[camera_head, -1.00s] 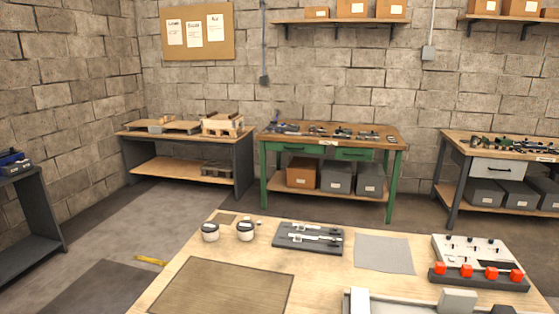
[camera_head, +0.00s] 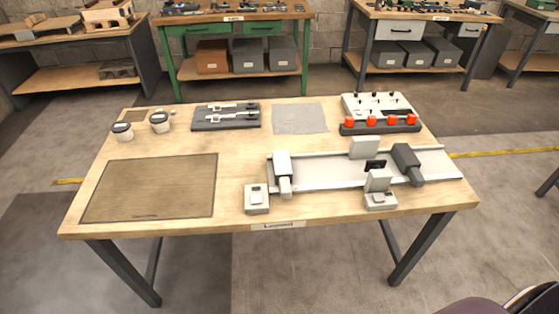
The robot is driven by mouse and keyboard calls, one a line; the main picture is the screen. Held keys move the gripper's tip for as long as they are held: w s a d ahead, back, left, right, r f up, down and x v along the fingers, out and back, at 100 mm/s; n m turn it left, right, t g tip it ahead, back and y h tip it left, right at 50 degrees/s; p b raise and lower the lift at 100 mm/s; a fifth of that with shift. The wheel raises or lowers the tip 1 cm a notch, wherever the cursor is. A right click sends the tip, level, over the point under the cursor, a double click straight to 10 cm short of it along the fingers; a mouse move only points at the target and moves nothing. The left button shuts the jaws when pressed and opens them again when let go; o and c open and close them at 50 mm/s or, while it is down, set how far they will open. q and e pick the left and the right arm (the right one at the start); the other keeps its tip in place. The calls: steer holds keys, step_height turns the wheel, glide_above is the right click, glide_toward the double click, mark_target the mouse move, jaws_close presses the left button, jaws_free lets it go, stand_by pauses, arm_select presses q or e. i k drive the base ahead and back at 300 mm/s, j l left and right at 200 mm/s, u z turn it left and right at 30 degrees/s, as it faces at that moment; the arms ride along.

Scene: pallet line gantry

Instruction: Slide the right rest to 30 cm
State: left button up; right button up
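A long pale rail fixture (camera_head: 325,172) lies along the right part of the wooden table (camera_head: 240,145). Near its right end sits a dark grey block with a protruding front part (camera_head: 406,160), which looks like the right rest. A similar white block (camera_head: 283,167) sits near the left end. Between them are an upright pale block (camera_head: 364,148), a small dark display-like piece (camera_head: 375,164) and a pale slanted block (camera_head: 378,181). Any scale marks are too small to read. Neither of my grippers shows in view.
Behind the rail is a panel with red knobs (camera_head: 380,121). A grey sheet (camera_head: 299,118), a tool tray (camera_head: 226,116), two pots and a brown mat (camera_head: 150,187) lie further left. Floor around the table is open.

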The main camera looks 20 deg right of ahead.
mark_target(403, 155)
steer(key=z, duration=1.55)
